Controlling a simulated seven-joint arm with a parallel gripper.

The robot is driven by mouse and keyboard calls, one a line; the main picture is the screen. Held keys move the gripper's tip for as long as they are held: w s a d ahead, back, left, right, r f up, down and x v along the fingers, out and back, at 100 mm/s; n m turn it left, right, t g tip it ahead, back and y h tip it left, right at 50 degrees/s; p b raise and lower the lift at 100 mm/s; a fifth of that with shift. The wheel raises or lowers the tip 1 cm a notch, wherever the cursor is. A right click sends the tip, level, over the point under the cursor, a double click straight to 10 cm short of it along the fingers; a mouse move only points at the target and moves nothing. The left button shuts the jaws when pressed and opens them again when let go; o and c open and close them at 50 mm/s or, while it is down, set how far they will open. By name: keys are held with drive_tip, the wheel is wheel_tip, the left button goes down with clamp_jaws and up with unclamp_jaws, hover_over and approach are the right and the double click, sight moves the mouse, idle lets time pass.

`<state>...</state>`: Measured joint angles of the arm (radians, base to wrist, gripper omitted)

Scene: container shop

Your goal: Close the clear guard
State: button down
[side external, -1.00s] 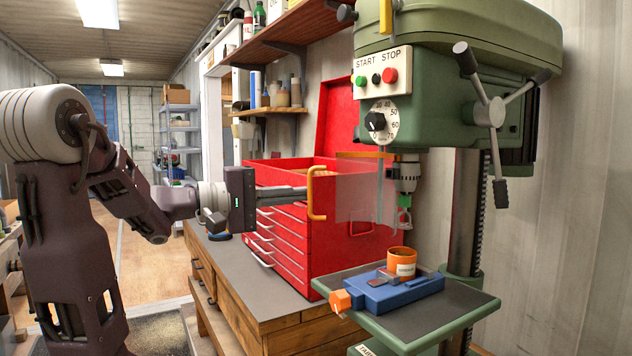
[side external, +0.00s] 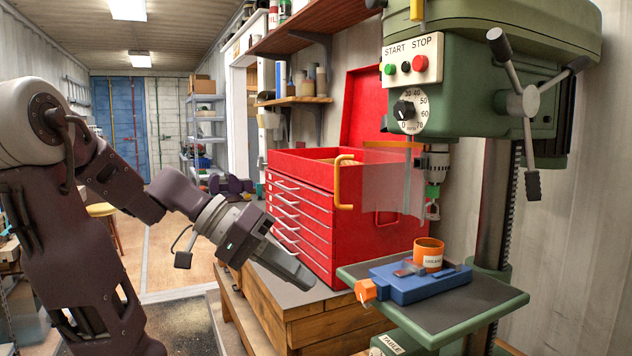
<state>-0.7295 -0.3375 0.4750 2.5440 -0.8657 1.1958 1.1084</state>
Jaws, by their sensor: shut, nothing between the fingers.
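The clear guard (side external: 385,198) is a see-through panel with an orange bar along its top. It hangs at the drill press, reaching out to the left of the chuck (side external: 437,165), which shows beyond its right edge. Its orange upright handle (side external: 343,183) is at its left end, in front of the red tool chest in the picture. My gripper (side external: 308,284) is shut and empty, pointing down and to the right. Its fingers are below and left of the handle, clear of it, in front of the bench and the lower chest.
The red tool chest (side external: 300,225) stands on the wooden bench (side external: 305,325) behind the guard. The drill table (side external: 490,303) holds a blue vise (side external: 418,288) and an orange can (side external: 429,252). The drill's feed handles (side external: 524,104) stick out at right. Floor at left is open.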

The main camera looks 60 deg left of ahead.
drive_tip(key=s+a+f+m+g+y, duration=0.2)
drive_tip(key=s+f+m+g+y, duration=0.4)
drive_tip(key=s+f+m, duration=0.4)
drive_tip(key=a+r+m+t+y, duration=0.1)
drive_tip(key=a+r+m+y, duration=0.35)
drive_tip(key=a+m, duration=0.35)
drive_tip(key=a+r+m+y, duration=0.4)
drive_tip(key=a+m+y, duration=0.1)
drive_tip(key=m, duration=0.5)
drive_tip(key=w+d+r+m+t+h, duration=0.1)
drive_tip(key=w+d+r+m+t, duration=0.45)
drive_tip(key=m, duration=0.75)
drive_tip(key=w+d+r+m+t+h, duration=0.15)
drive_tip(key=w+r+m+t, duration=0.35)
drive_tip(key=r+m, duration=0.6)
drive_tip(key=w+f+m, duration=0.2)
drive_tip(key=w, duration=0.6)
drive_tip(key=shift+w+a+m+t, duration=0.2)
drive_tip(key=shift+a+m+t, duration=0.1)
drive_tip(key=shift+t, duration=0.05)
